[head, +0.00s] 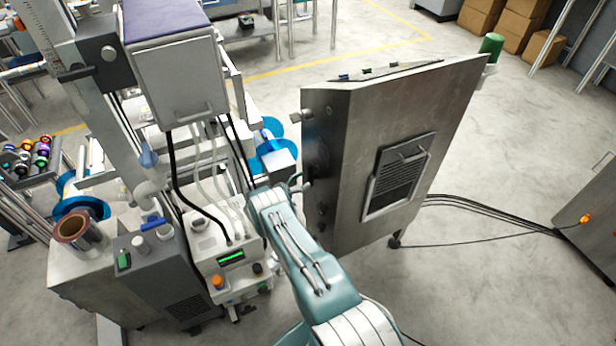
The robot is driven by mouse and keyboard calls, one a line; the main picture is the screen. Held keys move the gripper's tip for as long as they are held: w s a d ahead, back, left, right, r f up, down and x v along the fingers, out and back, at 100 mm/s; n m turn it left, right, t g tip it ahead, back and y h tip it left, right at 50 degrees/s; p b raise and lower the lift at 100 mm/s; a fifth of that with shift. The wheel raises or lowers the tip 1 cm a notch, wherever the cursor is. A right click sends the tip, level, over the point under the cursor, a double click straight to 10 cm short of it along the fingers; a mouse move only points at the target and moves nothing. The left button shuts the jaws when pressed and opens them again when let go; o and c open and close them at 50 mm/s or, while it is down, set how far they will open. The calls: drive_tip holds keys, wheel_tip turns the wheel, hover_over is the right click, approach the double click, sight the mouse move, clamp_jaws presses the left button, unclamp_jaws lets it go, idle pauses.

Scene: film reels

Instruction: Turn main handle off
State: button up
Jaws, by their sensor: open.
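A grey metal cabinet (340,140) stands right of centre, tilted in the picture. Its narrow left face carries small dark fittings, and a knob (297,117) sticks out near its top left edge. I cannot tell which fitting is the main handle. My teal arm reaches up from the bottom to this narrow face. My gripper (298,184) is at its end, close beside the left face of the cabinet; it is small and partly hidden by my wrist. It is open, and I see nothing held in it. Contact with a fitting cannot be told.
A machine with a small green display (231,258) and an orange knob (217,282) stands close left of my arm. Black cables (480,205) run along the floor to another cabinet (592,215) at right. Open floor lies behind and right of the cabinet.

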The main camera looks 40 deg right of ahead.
drive_tip(key=shift+v, duration=2.35)
drive_tip(key=shift+w, duration=0.1)
